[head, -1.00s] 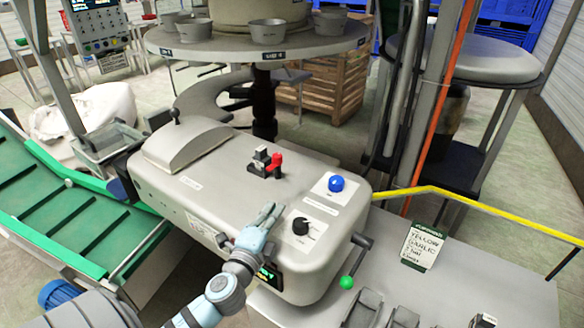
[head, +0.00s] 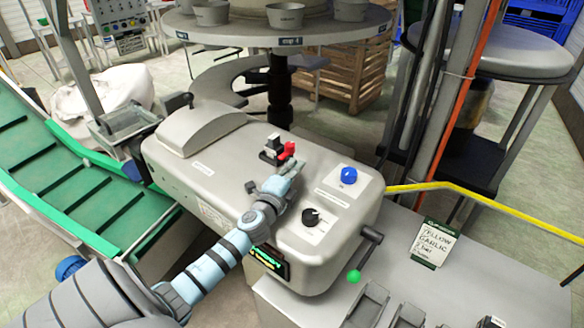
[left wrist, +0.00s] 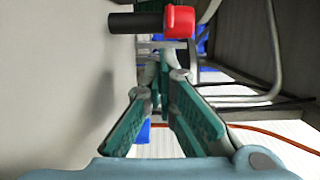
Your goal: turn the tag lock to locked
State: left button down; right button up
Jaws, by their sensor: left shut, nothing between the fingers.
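The tag lock seems to be the small black-and-grey fitting (head: 272,146) with a red lever (head: 287,152) on top of the grey machine (head: 235,165). No label on it is readable. In the left wrist view the red end (left wrist: 180,21) sits on a black shaft (left wrist: 136,22), just beyond the fingertips. My left gripper (head: 292,170) is shut and empty, close in front of the red lever in the head view. In the left wrist view its green-padded fingers (left wrist: 157,62) point toward the lever. I cannot tell whether they touch it. My right gripper is not in view.
On the machine top are a blue button (head: 348,175) and a black rotary knob (head: 311,217). A crank with a green ball (head: 353,277) sticks out at the front right. A green conveyor (head: 75,195) runs at the left, and a round table (head: 350,35) stands behind.

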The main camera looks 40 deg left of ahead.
pick_arm(q)
jog(key=shift+s+a, duration=0.15)
jog(key=shift+a, duration=0.35)
jog(key=shift+a+m+h+b, duration=0.15)
jog(key=shift+m+h+b, duration=0.2)
jog(key=shift+h, duration=0.25)
jog(key=shift+s+a+m+h, duration=0.1)
jog(key=shift+a+m+h, duration=0.05)
jog(key=shift+m+h, duration=0.25)
jog(key=shift+a+t+h, duration=0.1)
jog(key=shift+t+h, duration=0.2)
jog(key=shift+h, duration=0.1)
